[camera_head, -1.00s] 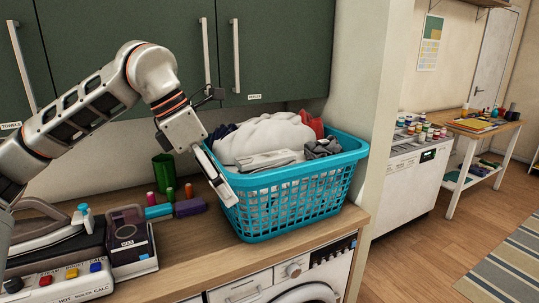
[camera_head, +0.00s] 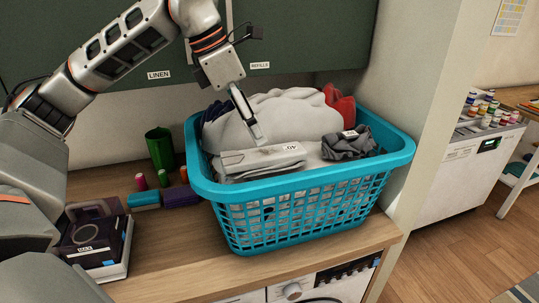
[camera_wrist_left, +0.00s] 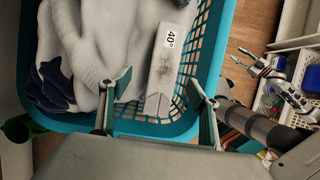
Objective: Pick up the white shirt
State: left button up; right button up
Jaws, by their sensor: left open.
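A large rumpled white cloth (camera_head: 285,112) fills the back of the basket, and a flat folded pale cloth (camera_head: 235,163) with a white tag lies in front of it. I cannot tell for sure which is the white shirt. In the left wrist view, the tag reading 40 sits on a pale folded edge (camera_wrist_left: 161,75). My left gripper (camera_head: 258,138) points down over the folded cloth. In the wrist view its fingers (camera_wrist_left: 162,80) are apart, with the folded edge between and beyond them; contact is unclear. A part like my right gripper (camera_wrist_left: 275,80) shows small at the wrist view's right.
The turquoise basket (camera_head: 300,183) stands on a wooden counter (camera_head: 180,250) and its rim surrounds the cloths. It also holds a dark grey cloth (camera_head: 348,146) and a red cloth (camera_head: 342,105). A green cup (camera_head: 160,148) and spools stand left. Cabinets hang behind.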

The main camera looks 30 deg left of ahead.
aim_at(263, 152)
pick_arm(q)
jog(key=shift+d+f, duration=0.25)
jog(key=shift+f, duration=0.6)
jog(key=shift+s+x, duration=0.15)
jog(key=shift+x, duration=1)
jog(key=shift+s+x, duration=0.1)
jog(key=shift+x, duration=1.05)
jog(key=shift+d, duration=0.15)
jog(key=c, duration=1.2)
